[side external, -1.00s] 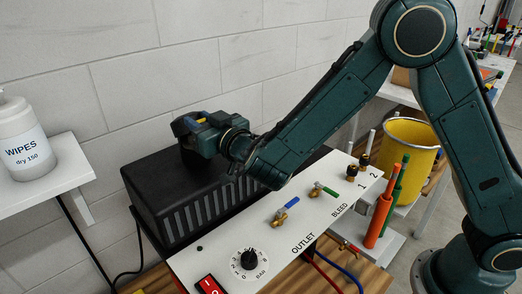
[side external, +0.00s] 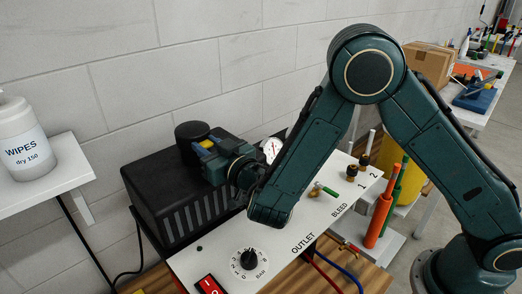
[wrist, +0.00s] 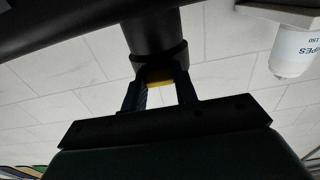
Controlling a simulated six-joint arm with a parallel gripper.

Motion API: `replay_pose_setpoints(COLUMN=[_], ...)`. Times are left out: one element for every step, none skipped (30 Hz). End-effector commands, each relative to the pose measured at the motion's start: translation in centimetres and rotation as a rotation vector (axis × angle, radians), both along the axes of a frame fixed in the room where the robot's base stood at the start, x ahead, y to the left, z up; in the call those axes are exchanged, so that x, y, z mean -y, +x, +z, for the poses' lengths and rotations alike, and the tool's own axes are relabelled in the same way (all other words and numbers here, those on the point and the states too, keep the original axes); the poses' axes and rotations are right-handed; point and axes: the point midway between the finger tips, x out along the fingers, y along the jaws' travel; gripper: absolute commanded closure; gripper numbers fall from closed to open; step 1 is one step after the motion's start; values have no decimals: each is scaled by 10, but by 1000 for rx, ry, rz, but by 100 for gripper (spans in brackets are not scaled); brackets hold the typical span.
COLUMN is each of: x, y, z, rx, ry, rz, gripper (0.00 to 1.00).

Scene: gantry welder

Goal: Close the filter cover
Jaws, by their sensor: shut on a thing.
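A round black part (side external: 192,134), which I take for the filter cover, stands above the top of the black ribbed housing (side external: 148,190) against the wall. A small yellow piece (side external: 207,144) sits at its side. My gripper (side external: 206,148) reaches in from the right and is shut on the yellow piece. In the wrist view, the yellow piece (wrist: 159,77) shows between the two fingers of my gripper (wrist: 160,85), next to the rim of the black part (wrist: 157,35). The seam between the round part and the housing is hidden behind my gripper.
The white panel (side external: 290,258) in front of the housing carries a knob (side external: 249,260), a red switch (side external: 209,287) and a green-handled valve (side external: 324,190). A gauge (side external: 271,150) stands close right of my gripper. A wipes bottle (side external: 27,140) is on the left shelf.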

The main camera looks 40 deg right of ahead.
Motion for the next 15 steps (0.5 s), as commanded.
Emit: replay_pose_setpoints(x=[1,1,1,1,1,1,1,2,1,1,1,1,1,1,1], y=[-1,-1,-1,-1,-1,-1,-1,-1,-1,-1,-1,-1,-1,-1,-1], z=[-9,-9,-9,-9,-9,-9,-9,-9,-8,-8,-7,-7,-6,-6,-5], rx=[-21,-21,-21,-21,-21,-21,-21,-21,-20,-18,-17,-16,-15,-14,-13], ry=[0,-1,-1,-1,-1,-2,-2,-2,-2,-2,-2,-1,-1,-1,-1], rz=[-2,-2,-3,-3,-3,-3,-3,-3,-3,-3,-2,-2,-2,-1,-1], gripper=[100,100,100,100,100,100,67,61,53,49,49,49,49,49,49])
